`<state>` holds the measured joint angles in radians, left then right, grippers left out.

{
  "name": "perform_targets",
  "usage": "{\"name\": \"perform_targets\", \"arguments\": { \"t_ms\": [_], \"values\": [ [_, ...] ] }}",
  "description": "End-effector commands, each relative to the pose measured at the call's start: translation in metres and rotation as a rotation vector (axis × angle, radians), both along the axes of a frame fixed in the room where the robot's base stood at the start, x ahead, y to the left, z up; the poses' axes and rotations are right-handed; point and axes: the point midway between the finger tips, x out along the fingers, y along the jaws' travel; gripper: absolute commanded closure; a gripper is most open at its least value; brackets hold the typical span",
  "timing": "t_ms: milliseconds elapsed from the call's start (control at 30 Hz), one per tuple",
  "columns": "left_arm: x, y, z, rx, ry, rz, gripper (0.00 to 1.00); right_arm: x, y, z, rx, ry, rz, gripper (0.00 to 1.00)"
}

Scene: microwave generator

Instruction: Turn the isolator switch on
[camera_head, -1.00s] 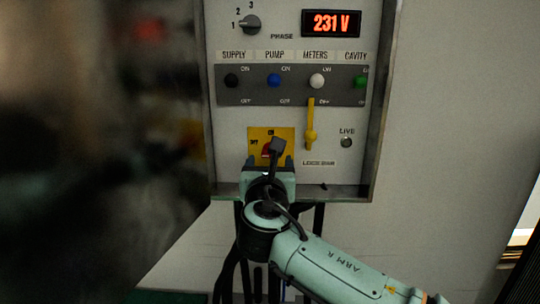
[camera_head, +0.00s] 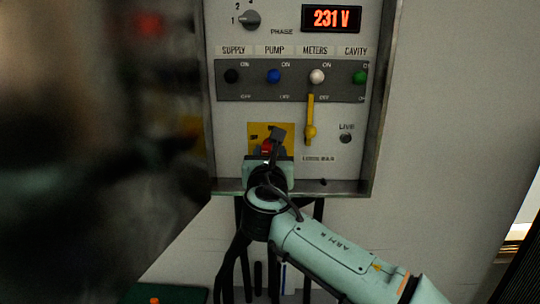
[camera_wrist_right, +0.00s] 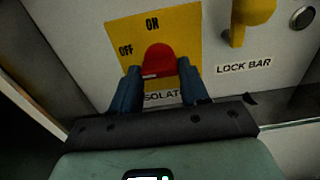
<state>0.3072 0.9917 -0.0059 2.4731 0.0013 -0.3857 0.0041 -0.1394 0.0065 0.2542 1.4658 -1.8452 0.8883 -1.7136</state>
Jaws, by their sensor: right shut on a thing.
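The isolator switch is a red knob (camera_head: 266,147) on a yellow plate (camera_head: 287,131) low on the panel. In the right wrist view the red knob (camera_wrist_right: 158,59) stands in front of the yellow plate (camera_wrist_right: 185,22), which is marked OFF at the left and ON at the top. I cannot tell which mark the knob points to. My right gripper (camera_wrist_right: 158,75) has its two blue fingers on either side of the knob and is shut on it. In the head view my right gripper (camera_head: 268,154) partly hides the knob and plate. My left gripper is not in view.
A yellow lock bar (camera_head: 310,118) hangs upright just right of the plate. A metal frame (camera_head: 374,110) edges the panel. A dark blurred shape covers the left.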

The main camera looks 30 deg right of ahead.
Motion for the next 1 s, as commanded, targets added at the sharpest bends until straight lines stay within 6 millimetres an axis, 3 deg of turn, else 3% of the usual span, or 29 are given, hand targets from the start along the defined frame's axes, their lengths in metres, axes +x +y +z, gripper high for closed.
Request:
{"name": "perform_targets", "arguments": {
  "t_ms": [367,1000],
  "values": [
    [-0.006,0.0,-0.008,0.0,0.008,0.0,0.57,0.0,0.0,-0.001,0.158,-0.097,-0.001,0.86],
    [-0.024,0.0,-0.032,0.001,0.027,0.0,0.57,0.001,0.001,-0.001,0.669,-0.411,0.0,0.86]
  ]
}}
